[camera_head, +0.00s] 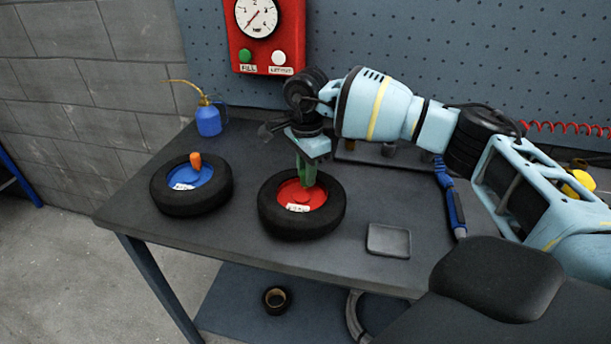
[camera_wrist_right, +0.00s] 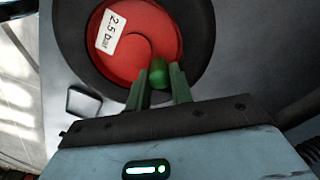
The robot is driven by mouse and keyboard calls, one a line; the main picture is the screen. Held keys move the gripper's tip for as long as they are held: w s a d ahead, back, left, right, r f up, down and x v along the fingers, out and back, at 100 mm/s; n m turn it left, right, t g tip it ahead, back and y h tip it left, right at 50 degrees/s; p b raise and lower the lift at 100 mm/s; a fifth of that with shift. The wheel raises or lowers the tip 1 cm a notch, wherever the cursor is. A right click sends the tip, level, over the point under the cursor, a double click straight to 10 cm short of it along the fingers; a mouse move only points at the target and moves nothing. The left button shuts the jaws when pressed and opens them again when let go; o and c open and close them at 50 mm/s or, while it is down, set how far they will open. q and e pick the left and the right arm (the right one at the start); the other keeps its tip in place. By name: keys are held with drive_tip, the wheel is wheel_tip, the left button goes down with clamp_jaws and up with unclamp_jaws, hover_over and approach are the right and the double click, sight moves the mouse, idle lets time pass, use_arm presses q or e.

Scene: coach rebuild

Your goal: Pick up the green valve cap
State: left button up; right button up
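The green valve cap (camera_wrist_right: 158,74) stands at the red hub (camera_wrist_right: 165,35) of a tyre in the right wrist view. My right gripper (camera_wrist_right: 159,82) has its two green fingers on either side of the cap, with what looks like a thin gap at each side. In the head view my right gripper (camera_head: 306,178) points down over the red-hubbed tyre (camera_head: 300,226), and I cannot tell the cap from the green fingers there. My left gripper is not in view.
A tyre with a blue hub (camera_head: 185,206) and an orange cap (camera_head: 196,160) lies to the left. A blue oil can (camera_head: 208,120) stands behind it. A small grey tray (camera_head: 388,241) lies right of the red-hubbed tyre. A red gauge panel (camera_head: 266,35) hangs on the pegboard.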

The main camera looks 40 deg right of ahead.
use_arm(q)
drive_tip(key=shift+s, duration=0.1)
use_arm(e)
drive_tip(key=shift+r, duration=0.1)
drive_tip(key=shift+r, duration=0.45)
drive_tip(key=shift+s+a+r, duration=0.1)
drive_tip(key=shift+s+r, duration=0.1)
drive_tip(key=shift+r, duration=0.45)
drive_tip(key=shift+s+r, duration=0.2)
drive_tip(key=shift+r, duration=0.4)
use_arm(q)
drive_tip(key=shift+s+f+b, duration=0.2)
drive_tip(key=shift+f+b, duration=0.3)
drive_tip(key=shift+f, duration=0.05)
use_arm(e)
drive_tip(key=s+a, duration=0.2)
drive_tip(key=s, duration=0.5)
drive_tip(key=s+a+r, duration=0.1)
drive_tip(key=s+a, duration=0.2)
drive_tip(key=s, duration=0.4)
drive_tip(key=shift+s+r, duration=0.15)
drive_tip(key=shift+r, duration=0.1)
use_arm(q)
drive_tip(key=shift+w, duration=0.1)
